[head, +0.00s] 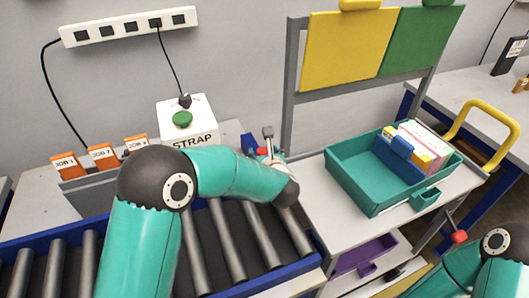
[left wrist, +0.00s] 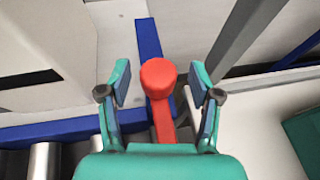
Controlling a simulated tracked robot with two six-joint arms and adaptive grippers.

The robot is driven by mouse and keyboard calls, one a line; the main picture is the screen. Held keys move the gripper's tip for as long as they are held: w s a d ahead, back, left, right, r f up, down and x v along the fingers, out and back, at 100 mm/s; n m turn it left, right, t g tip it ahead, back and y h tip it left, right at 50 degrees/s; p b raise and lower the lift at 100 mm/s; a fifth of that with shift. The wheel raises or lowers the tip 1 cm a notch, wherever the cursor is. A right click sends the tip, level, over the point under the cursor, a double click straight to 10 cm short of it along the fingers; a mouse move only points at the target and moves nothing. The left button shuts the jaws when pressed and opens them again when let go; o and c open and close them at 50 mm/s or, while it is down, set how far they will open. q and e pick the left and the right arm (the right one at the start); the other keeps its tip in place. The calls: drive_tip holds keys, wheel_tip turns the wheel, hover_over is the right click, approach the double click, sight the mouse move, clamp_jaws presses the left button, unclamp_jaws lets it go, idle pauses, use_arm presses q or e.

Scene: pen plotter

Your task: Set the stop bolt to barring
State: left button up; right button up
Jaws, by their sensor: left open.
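A red handle with a round knob (left wrist: 158,77), which looks like the stop bolt, stands at the end of the roller conveyor. In the left wrist view my left gripper (left wrist: 160,88) is open, with one finger on each side of the knob and a gap to both. In the head view only a bit of red (head: 262,151) shows beyond my left wrist, which hides most of the gripper and the bolt. Which setting the bolt is in I cannot tell. My right arm shows at the lower right, but its gripper is out of view.
A blue-edged roller conveyor (head: 232,240) runs under my left arm. A white STRAP box (head: 188,128) with a green button stands behind. A trolley to the right carries a teal tray (head: 368,190) with cards and boxes. A grey post (head: 289,80) rises near the left gripper.

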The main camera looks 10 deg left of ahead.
use_arm(q)
drive_tip(key=v, duration=1.1)
drive_tip(key=shift+f, duration=0.15)
